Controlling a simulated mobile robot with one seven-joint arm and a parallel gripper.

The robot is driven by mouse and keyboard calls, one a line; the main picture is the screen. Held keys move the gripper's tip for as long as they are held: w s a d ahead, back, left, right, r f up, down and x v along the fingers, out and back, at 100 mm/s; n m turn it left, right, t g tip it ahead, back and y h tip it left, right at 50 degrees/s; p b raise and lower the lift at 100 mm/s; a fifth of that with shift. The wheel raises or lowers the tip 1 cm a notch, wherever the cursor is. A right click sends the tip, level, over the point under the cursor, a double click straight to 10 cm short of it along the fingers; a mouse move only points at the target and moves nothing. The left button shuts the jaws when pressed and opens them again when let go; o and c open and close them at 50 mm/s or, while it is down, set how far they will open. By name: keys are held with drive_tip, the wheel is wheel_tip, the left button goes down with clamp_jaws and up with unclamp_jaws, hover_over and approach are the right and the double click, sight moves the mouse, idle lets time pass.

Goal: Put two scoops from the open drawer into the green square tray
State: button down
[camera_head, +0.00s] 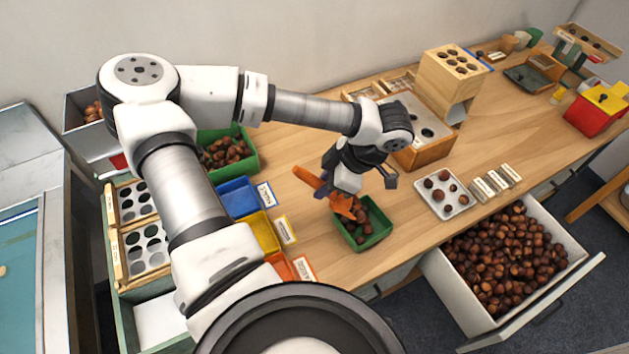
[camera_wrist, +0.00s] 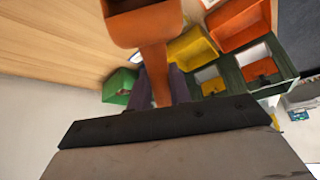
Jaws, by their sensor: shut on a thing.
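My gripper (camera_head: 333,188) is shut on the handle of an orange scoop (camera_head: 343,206). The scoop also shows in the wrist view (camera_wrist: 146,28), where only part of its dark bowl is in frame; I cannot tell what it holds. In the head view the scoop's bowl is above the green square tray (camera_head: 378,239), over its back left part. Several brown chestnuts (camera_head: 362,229) lie in the tray, partly hidden by the scoop. The open drawer (camera_head: 449,289) is at the right front, below the tabletop, and is full of chestnuts (camera_head: 505,262).
A blue bin (camera_head: 238,197), a yellow bin (camera_head: 262,232) and a larger green bin with chestnuts (camera_head: 253,163) stand left of the tray. A white plate with chestnuts (camera_head: 459,207) lies to the right, below a wooden holed stand (camera_head: 447,85). Bare table lies between tray and plate.

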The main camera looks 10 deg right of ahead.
drive_tip(key=shift+d+r+y+b, duration=0.1)
drive_tip(key=shift+d+y+b, duration=0.5)
drive_tip(key=shift+b, duration=0.1)
drive_tip(key=shift+s+d+r+t+y+b, duration=0.2)
drive_tip(key=shift+d+r+y+b, duration=0.15)
drive_tip(key=shift+d+y+b, duration=0.2)
drive_tip(key=shift+s+d+r+t+y+b, duration=0.1)
drive_tip(key=shift+d+r+t+y+b, duration=0.15)
drive_tip(key=shift+d+y+b, duration=0.25)
drive_tip(key=shift+s+d+r+y, duration=0.2)
drive_tip(key=shift+d+r+y, duration=0.4)
drive_tip(key=shift+d+y, duration=0.15)
drive_tip(key=shift+a, duration=0.15)
